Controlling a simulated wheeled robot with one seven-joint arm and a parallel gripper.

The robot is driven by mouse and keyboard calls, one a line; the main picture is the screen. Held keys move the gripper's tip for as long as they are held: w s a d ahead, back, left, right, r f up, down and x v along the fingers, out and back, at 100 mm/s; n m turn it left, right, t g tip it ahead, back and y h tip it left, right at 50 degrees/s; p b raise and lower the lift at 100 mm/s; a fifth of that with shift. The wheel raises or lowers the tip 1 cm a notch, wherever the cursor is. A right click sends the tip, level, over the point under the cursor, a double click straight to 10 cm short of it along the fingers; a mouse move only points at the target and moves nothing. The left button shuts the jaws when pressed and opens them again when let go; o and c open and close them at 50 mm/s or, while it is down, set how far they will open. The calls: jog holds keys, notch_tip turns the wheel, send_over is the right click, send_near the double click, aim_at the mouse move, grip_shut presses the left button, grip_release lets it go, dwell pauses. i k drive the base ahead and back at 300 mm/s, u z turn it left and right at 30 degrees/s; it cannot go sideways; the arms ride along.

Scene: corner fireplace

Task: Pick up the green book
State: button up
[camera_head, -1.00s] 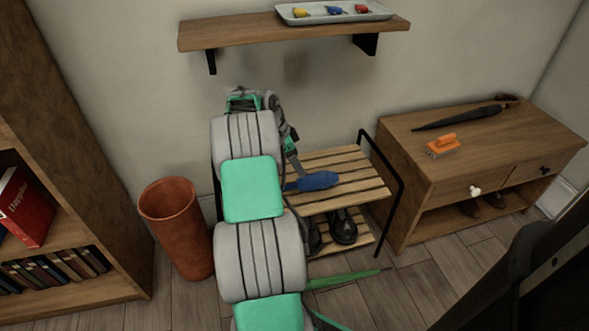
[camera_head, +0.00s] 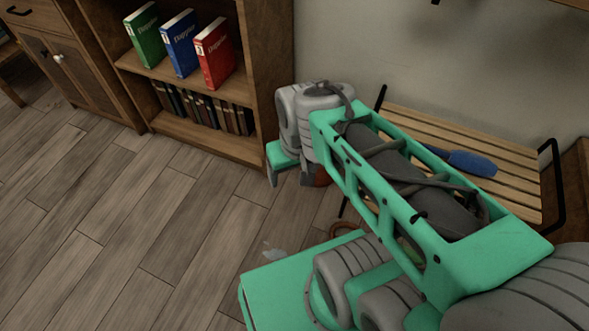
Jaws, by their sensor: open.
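The green book (camera_head: 146,38) stands upright on the upper shelf of the wooden bookcase at the upper left. It is the leftmost of three, with a blue book (camera_head: 179,44) to its right and a red book (camera_head: 214,53) beyond that. Its spine and front cover show. My arm reaches from the lower right toward the middle. My gripper (camera_head: 290,181) seems to be at its far end, below and right of the books, small and partly hidden. It looks open and empty, and is clearly apart from the green book.
The bookcase (camera_head: 262,75) has several small books (camera_head: 205,108) on its lower shelf. A wooden cabinet (camera_head: 75,65) stands left of it. A slatted rack (camera_head: 515,178) with a blue brush (camera_head: 470,163) is at the right, behind my arm. The floor (camera_head: 110,220) at the left is clear.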

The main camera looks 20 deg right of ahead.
aim_at(142, 26)
jog(key=u, duration=0.3)
jog(key=k, duration=1)
jog(key=u, duration=1.55)
jog(key=i, duration=3.85)
jog(key=z, duration=1.5)
jog(key=i, duration=0.9)
jog(key=z, duration=1.25)
jog(key=i, duration=0.8)
jog(key=z, duration=0.05)
